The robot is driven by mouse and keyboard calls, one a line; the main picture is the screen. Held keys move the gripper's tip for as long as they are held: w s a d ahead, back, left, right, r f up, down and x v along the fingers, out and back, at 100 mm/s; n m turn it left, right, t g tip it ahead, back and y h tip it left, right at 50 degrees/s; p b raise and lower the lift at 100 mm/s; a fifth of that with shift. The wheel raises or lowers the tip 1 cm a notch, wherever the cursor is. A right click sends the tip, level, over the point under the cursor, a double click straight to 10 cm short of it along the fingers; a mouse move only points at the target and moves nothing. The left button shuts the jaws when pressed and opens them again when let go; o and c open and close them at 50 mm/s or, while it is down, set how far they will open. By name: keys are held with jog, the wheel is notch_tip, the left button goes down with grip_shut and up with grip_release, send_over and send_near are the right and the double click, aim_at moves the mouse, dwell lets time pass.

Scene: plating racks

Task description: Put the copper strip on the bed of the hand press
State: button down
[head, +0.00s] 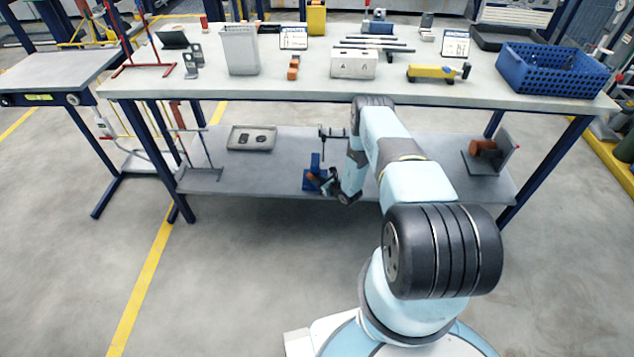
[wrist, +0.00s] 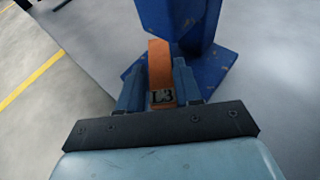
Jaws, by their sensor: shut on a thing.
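The copper strip (wrist: 159,62) is an orange-brown flat piece, with a tag marked L3 at its near end in the wrist view. My gripper (wrist: 158,72) is shut on it, one finger on each side. The strip's far end points at the blue hand press (wrist: 180,22), over or against its base; I cannot tell whether it rests on the bed. In the head view the hand press (head: 315,163) stands on the lower shelf, and my gripper (head: 324,182) is at its front. The strip is barely visible there.
The lower shelf (head: 270,180) also holds a grey tray (head: 231,138) with dark pieces at left and a bracket with a copper-coloured roll (head: 483,146) at right. The tabletop (head: 200,82) overhangs the shelf, carrying a blue basket (head: 550,85) and other items.

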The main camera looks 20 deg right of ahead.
jog(key=shift+f, duration=0.4)
jog(key=c, duration=0.8)
grip_release()
jog(key=shift+r, duration=0.1)
jog(key=shift+r, duration=0.6)
jog(key=shift+v, duration=5.9)
jog(key=shift+f, duration=0.1)
